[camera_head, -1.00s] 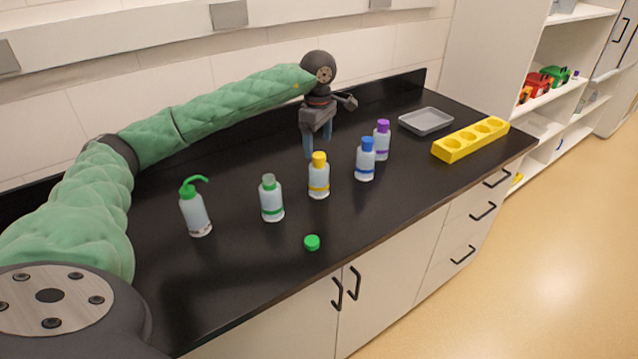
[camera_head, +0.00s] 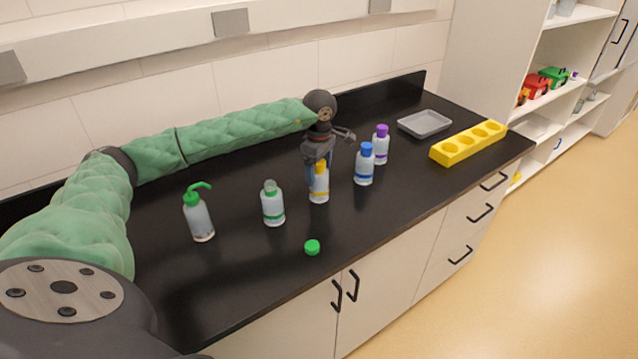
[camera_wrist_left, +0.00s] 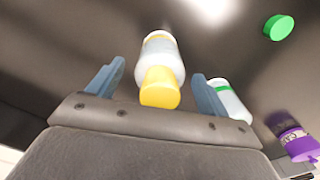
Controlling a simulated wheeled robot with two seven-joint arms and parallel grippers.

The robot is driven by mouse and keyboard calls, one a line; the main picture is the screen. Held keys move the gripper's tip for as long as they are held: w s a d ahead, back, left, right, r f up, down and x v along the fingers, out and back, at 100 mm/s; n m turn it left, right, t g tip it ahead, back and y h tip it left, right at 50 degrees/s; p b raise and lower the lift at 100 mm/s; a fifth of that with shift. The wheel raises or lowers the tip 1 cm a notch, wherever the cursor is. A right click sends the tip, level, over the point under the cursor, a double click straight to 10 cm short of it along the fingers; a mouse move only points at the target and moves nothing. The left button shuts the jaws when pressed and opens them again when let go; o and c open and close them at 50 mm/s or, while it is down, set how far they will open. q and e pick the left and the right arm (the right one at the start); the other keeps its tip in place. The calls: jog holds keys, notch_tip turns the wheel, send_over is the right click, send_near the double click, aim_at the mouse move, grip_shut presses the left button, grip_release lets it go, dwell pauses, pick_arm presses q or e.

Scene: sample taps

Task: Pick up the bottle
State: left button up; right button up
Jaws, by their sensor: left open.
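Several white bottles stand upright on the black bench. The yellow-capped bottle (camera_head: 319,184) is in the middle of the row. My left gripper (camera_head: 317,174) is open and pointing down at it. In the left wrist view the yellow-capped bottle (camera_wrist_left: 160,67) shows between the two spread blue fingers, with gaps on both sides. A bottle with a green band and no cap (camera_head: 273,204) stands to its left. A blue-capped bottle (camera_head: 365,165) and a purple-capped bottle (camera_head: 381,145) stand to its right. My right gripper is not in view.
A wash bottle with a green spout (camera_head: 199,216) stands at the left. A loose green cap (camera_head: 312,247) lies near the front edge. A grey tray (camera_head: 424,123) and a yellow rack with holes (camera_head: 468,143) are at the right. The bench front is mostly clear.

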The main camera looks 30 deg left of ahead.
pick_arm(q)
jog(key=shift+f, duration=0.35)
jog(key=c, duration=1.5)
jog(key=shift+c, duration=0.2)
jog(key=shift+r, duration=0.2)
